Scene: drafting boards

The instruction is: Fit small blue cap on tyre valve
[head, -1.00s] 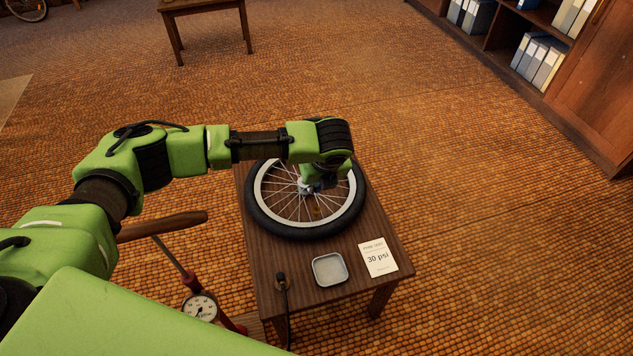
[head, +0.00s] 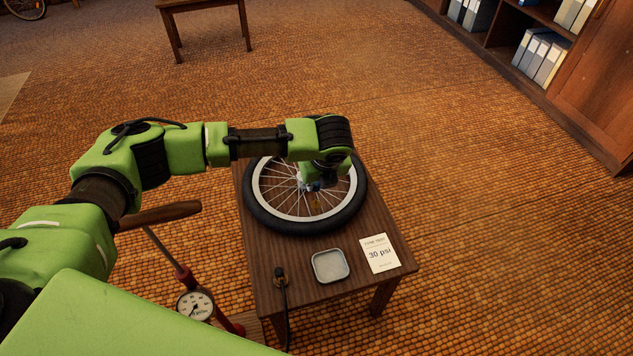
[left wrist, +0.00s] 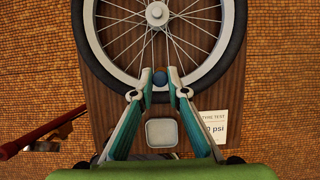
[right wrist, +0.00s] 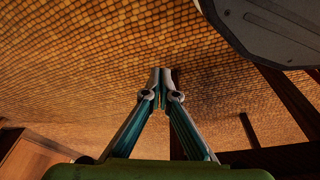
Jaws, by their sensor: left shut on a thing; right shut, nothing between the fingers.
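The wheel with a black tyre (head: 302,228) and pale rim lies flat on a small wooden table. It also shows in the left wrist view (left wrist: 90,45), with its hub and spokes. My left gripper (head: 316,186) is over the wheel, inside the rim outline in the head view. In the left wrist view its fingertips are closed on the small round blue cap (left wrist: 159,79), which overlaps the near rim. The tyre valve cannot be made out; the cap and fingers may hide it. My right gripper (right wrist: 161,73) is shut and empty, seen only in the right wrist view, away from the wheel.
A shallow grey tray (head: 330,282) with a pale inside and a "30 psi" card (head: 379,254) lie at the table's (head: 300,301) near end. A dark hose end (head: 280,276) stands at its left edge. A pump gauge (head: 195,306) is left of the table.

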